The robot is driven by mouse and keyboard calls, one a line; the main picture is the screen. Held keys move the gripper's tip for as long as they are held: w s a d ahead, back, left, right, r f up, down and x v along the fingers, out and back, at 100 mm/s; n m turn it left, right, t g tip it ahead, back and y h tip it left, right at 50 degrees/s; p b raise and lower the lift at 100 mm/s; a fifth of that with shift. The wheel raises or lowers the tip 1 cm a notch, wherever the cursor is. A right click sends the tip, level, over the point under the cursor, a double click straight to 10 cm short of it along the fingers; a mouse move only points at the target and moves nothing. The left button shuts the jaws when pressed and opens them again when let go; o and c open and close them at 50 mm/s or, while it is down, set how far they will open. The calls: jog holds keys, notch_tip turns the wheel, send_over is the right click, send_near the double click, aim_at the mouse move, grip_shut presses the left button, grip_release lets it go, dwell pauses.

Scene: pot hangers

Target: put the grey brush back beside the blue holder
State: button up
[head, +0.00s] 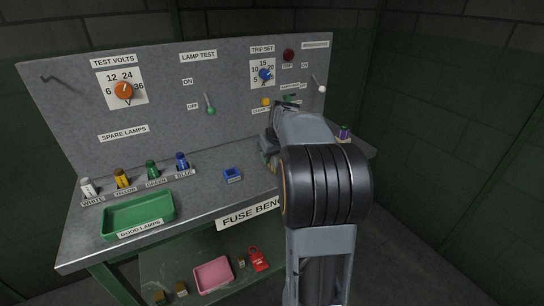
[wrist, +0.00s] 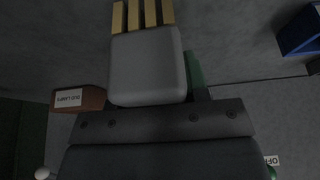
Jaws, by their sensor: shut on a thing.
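The grey brush (wrist: 147,70) shows close up in the wrist view, a rounded grey block with several yellow bristle tufts at its top end. My gripper (wrist: 155,118) is shut on the brush, and its dark bar crosses the view below it. The blue holder (head: 232,175) is a small open box on the bench top, left of my arm in the head view. Its corner also shows in the wrist view (wrist: 301,32) at the upper right, apart from the brush. In the head view my arm hides the brush and most of my gripper.
The grey panel (head: 160,130) with knobs and switches stands behind the bench top. A green tray (head: 138,216) and several coloured lamps are at the left. A dark lamp-like item (head: 343,132) is at the right. A pink tray (head: 213,274) lies on the lower shelf.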

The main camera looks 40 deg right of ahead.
jog(key=shift+f, duration=0.15)
jog(key=o, duration=0.9)
